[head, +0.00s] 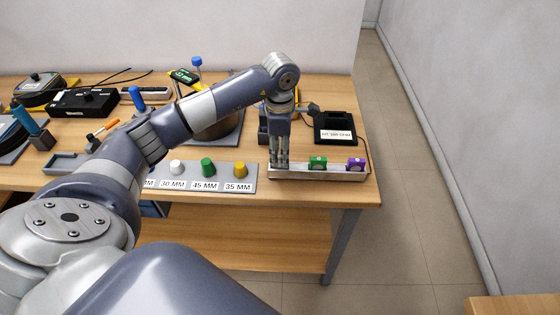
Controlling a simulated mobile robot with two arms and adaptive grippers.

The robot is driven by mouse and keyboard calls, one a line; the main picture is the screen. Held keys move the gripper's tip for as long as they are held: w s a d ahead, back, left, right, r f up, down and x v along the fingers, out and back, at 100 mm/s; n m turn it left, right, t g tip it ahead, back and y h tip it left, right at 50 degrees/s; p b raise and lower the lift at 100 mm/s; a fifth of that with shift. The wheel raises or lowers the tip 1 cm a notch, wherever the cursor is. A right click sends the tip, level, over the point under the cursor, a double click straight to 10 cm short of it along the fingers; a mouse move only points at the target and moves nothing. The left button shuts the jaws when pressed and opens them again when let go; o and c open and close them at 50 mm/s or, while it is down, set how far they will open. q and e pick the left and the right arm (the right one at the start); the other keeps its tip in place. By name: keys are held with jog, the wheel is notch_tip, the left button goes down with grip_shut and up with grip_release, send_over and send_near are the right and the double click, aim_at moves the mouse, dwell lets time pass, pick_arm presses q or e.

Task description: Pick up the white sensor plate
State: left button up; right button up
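My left gripper (280,164) points straight down over the left end of a shallow metal tray (340,177) near the table's right front edge. Its fingers look close together, but I cannot tell whether they are open or shut on something. I cannot make out a white sensor plate for certain; the gripper hides part of the tray's left end. My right gripper is not in view.
A label strip (249,184) with white, green and yellow pegs lies left of the tray. A black device (335,127) with a white label stands behind the tray. Tools and a black box (82,103) crowd the table's left. Floor is clear right of the table.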

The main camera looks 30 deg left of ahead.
pick_arm(q)
jog(key=shift+f, duration=0.85)
grip_shut()
jog(key=shift+r, duration=0.2)
jog(key=shift+r+b, duration=0.4)
jog(key=shift+r, duration=0.15)
notch_tip(320, 180, up, 2)
jog(key=shift+s+b, duration=0.1)
jog(key=shift+b, duration=0.4)
jog(key=s+d+b, duration=0.2)
jog(key=s, duration=0.5)
jog(key=s+d+r+b, duration=0.1)
jog(key=s+d+b, duration=0.1)
jog(key=s, duration=0.6)
jog(key=shift+d+r, duration=0.3)
jog(key=shift+d, duration=0.35)
